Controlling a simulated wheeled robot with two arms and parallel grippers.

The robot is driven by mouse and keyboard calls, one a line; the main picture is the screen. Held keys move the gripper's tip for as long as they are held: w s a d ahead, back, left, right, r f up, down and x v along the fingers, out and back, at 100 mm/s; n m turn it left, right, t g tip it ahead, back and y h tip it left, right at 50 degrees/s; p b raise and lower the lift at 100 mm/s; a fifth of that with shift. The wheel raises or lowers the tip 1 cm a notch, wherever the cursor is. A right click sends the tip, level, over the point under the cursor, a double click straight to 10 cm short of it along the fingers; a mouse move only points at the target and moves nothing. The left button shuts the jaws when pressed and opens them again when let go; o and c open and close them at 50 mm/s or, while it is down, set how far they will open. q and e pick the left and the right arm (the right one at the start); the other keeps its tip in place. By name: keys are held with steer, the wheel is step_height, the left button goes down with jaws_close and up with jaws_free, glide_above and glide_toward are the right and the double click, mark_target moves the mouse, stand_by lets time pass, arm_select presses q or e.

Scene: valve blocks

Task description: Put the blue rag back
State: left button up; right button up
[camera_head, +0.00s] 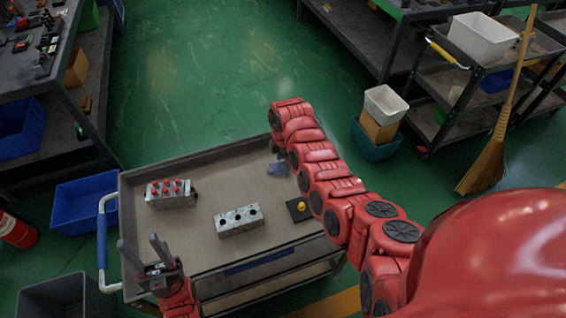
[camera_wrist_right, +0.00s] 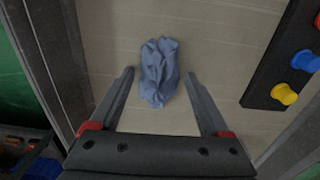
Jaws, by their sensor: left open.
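The crumpled blue rag (camera_head: 277,169) lies on the cart top (camera_head: 215,188) near its far right part, partly beside my right arm. In the right wrist view the rag (camera_wrist_right: 160,72) sits between and just beyond the fingertips of my right gripper (camera_wrist_right: 160,76). Those fingers are spread, with a gap on both sides of the rag. In the head view my right gripper is mostly hidden by its arm. My left gripper (camera_head: 140,242) is open and empty above the cart's near left corner.
On the cart are a valve block with red knobs (camera_head: 171,194), a bare block with holes (camera_head: 238,221) and a black plate (camera_head: 299,210) with coloured knobs. A raised rim (camera_head: 195,155) edges the cart. A blue bin (camera_head: 82,200) stands on the floor at left.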

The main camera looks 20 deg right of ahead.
steer(key=shift+o, duration=1)
steer(key=shift+r, duration=0.1)
